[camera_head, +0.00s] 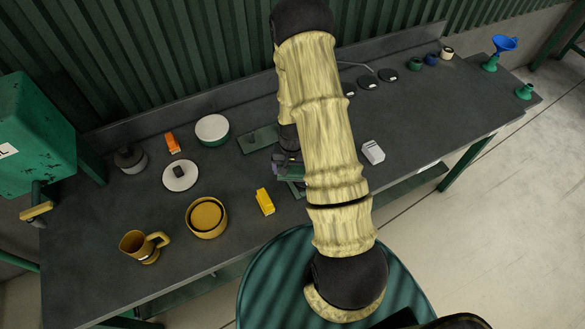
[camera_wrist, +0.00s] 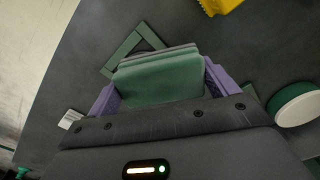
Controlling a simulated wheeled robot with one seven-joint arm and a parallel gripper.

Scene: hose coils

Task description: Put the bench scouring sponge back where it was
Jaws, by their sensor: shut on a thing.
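The scouring sponge (camera_wrist: 160,82) is a green block with a greyer layer along its far edge. My gripper (camera_wrist: 163,90), with purple fingers on either side, is shut on it. In the head view my gripper (camera_head: 284,168) is mostly hidden by my arm, over the middle of the bench. A green square outline (camera_wrist: 118,56) lies on the bench beyond the sponge in the wrist view, and the sponge hides part of it. Part of the outline also shows beside my arm in the head view (camera_head: 298,190). I cannot tell the height of the sponge above the bench.
The grey bench (camera_head: 330,212) holds a yellow block (camera_head: 265,201), a yellow bowl (camera_head: 206,218), a mug (camera_head: 140,246), a white-topped green tub (camera_head: 212,129), a green flat plate (camera_head: 258,140) and a white box (camera_head: 373,152). Bare bench lies right of the white box.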

